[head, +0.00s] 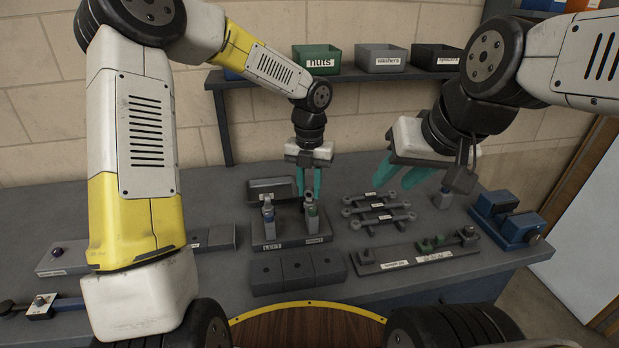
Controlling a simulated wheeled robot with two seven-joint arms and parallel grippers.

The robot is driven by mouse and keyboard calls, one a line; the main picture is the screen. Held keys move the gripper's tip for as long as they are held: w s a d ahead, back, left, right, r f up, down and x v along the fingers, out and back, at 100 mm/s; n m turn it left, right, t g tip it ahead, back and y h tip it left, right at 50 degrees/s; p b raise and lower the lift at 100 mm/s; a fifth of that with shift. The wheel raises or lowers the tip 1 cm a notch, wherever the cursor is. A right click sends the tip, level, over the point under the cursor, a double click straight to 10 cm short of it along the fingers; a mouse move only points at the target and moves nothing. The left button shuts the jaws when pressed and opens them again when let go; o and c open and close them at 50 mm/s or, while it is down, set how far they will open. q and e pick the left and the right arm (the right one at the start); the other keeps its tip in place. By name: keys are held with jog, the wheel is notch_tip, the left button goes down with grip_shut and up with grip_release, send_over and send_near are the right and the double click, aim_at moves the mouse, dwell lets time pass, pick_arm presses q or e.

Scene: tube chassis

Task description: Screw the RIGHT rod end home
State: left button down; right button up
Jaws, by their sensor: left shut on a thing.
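A dark stand (290,232) on the bench has two upright posts, with labels that read as LEFT and RIGHT. The right rod end (309,198) sits upright at the top of the right post. My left gripper (309,188) points straight down over it, its teal fingers on either side of it, shut on it. The thread below is too small to read. The left rod end (268,204) stands on the left post, clear of the fingers. My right gripper (401,178) is open and empty, tilted above the bench to the right.
Several grey link rods (380,209) lie on a rack right of the stand. A labelled gauge bar (400,261) and a dark block (297,271) lie in front. A blue vise (508,218) stands at the right. A shelf carries nuts (317,60) and washers (381,58) bins.

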pick_arm(q)
jog(key=m, duration=0.5)
jog(key=c, duration=1.4)
grip_release()
